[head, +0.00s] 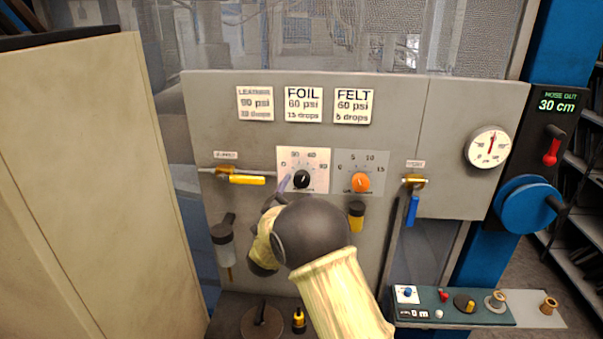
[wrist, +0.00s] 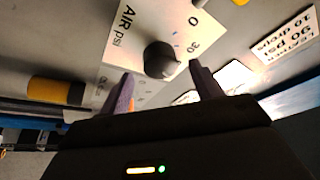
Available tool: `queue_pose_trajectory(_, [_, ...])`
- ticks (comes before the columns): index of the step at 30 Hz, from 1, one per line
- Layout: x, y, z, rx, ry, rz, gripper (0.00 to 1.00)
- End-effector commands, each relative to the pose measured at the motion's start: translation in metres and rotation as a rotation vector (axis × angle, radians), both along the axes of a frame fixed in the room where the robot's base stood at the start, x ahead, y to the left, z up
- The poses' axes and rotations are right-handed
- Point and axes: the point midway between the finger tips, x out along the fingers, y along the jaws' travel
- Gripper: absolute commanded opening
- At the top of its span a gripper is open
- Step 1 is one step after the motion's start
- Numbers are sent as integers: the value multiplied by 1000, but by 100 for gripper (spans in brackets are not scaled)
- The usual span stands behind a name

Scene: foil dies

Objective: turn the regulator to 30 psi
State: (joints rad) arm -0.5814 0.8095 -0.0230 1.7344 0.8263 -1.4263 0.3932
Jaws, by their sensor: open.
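The regulator is a black knob (head: 302,179) on a white plate (head: 317,158) with a scale of 0, 30, 60 and 90. In the wrist view the knob (wrist: 160,60) stands beneath the plate's "AIR psi" lettering, with 0 and 30 to its right. My gripper (wrist: 161,72) is open, one finger on each side of the knob; I cannot tell if either touches it. In the head view my gripper (head: 281,190) reaches the plate's lower left. The knob's setting is not readable. A round gauge (head: 488,148) has a red needle pointing nearly straight up.
An orange knob (head: 361,182) sits right of the regulator. A yellow-handled valve (head: 240,178) is at left, a blue-handled valve (head: 412,208) at right. Signs, including a FOIL sign (head: 303,104) reading 60 psi, hang above. A beige cabinet (head: 85,190) stands at left.

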Motion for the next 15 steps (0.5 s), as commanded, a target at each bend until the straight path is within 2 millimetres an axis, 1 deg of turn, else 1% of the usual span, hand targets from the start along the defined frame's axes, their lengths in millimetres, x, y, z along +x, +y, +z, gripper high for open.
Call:
queue_pose_trajectory(1, [9,-3,7,-1,0,-1,65])
queue_pose_trajectory(6, [32,-9,13,0,-1,-1,65])
queue_pose_trajectory(10, [40,-12,13,0,-1,1,65])
queue_pose_trajectory(15, [42,-12,12,0,-1,1,65])
